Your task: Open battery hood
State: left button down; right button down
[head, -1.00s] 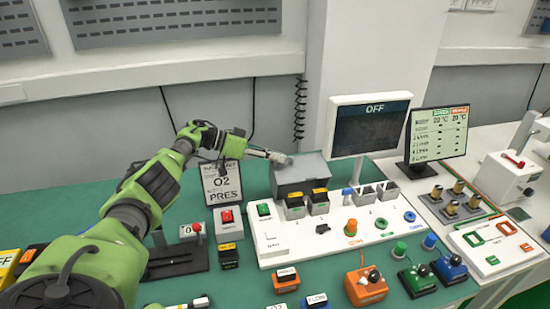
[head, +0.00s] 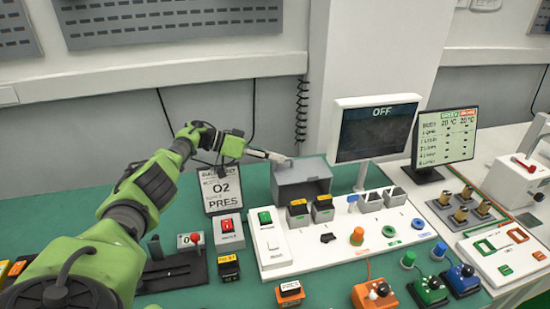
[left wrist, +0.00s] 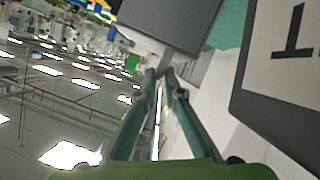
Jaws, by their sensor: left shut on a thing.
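The battery hood is a grey box-like cover (head: 296,169) on the bench behind the white control panel. Its dark grey front side shows in the head view. My left gripper (head: 282,159) reaches in from the left, with its fingertips at the hood's top. In the left wrist view, its two teal fingers (left wrist: 166,72) are shut on a small grey handle at the edge of the hood (left wrist: 170,20). My right gripper is not in view.
A monitor reading OFF (head: 376,130) stands right of the hood. An O2 PRES sign (head: 221,188) stands to its left. The white panel (head: 340,240) in front carries switches and coloured knobs. A coiled black cable (head: 302,112) hangs on the wall behind.

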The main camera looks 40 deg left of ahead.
pick_arm(q)
jog(key=shift+s+f, duration=0.2)
jog(key=shift+f, duration=0.3)
jog(key=c, duration=2.2)
grip_release()
jog(key=shift+o, duration=0.2)
jog(key=shift+w+r, duration=0.1)
jog(key=shift+a+r, duration=0.1)
jog(key=shift+r, duration=0.05)
jog(key=v, duration=1.2)
